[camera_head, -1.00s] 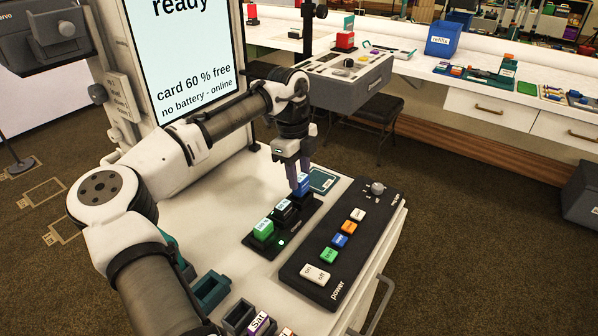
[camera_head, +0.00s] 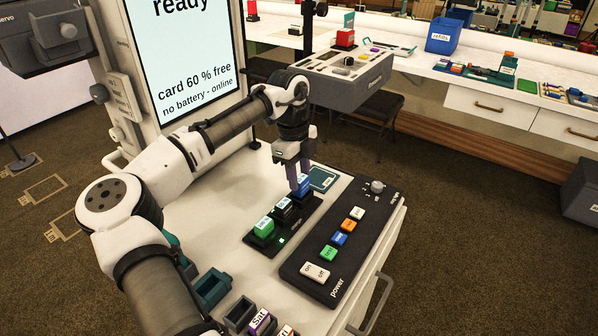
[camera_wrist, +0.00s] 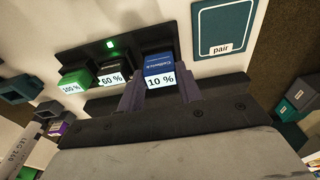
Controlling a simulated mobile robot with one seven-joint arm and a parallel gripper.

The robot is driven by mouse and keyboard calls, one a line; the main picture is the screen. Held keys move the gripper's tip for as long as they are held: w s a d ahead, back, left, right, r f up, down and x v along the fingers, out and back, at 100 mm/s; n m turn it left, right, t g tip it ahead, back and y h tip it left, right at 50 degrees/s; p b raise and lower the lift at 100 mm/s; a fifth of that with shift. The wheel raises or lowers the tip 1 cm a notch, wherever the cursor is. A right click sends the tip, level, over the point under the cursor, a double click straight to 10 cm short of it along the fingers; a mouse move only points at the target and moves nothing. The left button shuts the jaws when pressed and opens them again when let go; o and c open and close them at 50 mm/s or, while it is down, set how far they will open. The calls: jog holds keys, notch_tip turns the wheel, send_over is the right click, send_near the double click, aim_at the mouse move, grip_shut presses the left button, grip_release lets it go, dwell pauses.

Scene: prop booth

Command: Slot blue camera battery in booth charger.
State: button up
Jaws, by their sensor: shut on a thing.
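The blue battery (camera_wrist: 159,66), labelled 10 %, is between the fingers of my gripper (camera_wrist: 160,92) in the wrist view. It stands at the far end slot of the black charger (camera_head: 268,250), in line with a black battery (camera_wrist: 110,75) labelled 60 % and a green battery (camera_wrist: 76,80) labelled 100 %. In the head view my gripper (camera_head: 301,184) points down and is shut on the blue battery (camera_head: 303,186), whose lower part is partly hidden. I cannot tell whether it is fully seated.
A control panel (camera_head: 338,258) with coloured buttons lies right of the charger. A dark teal pad (camera_head: 322,179) marked "pair" (camera_wrist: 224,30) is beyond it. Teal and grey holders (camera_head: 210,289) stand at the front left. The white counter (camera_head: 205,222) left of the charger is clear.

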jog(key=shift+f, duration=0.45)
jog(key=shift+f, duration=0.2)
jog(key=shift+f, duration=0.3)
dwell(0.3)
jog(key=o, duration=1.1)
notch_tip(320, 180, up, 7)
jog(key=p, duration=0.7)
jog(key=shift+p, duration=0.35)
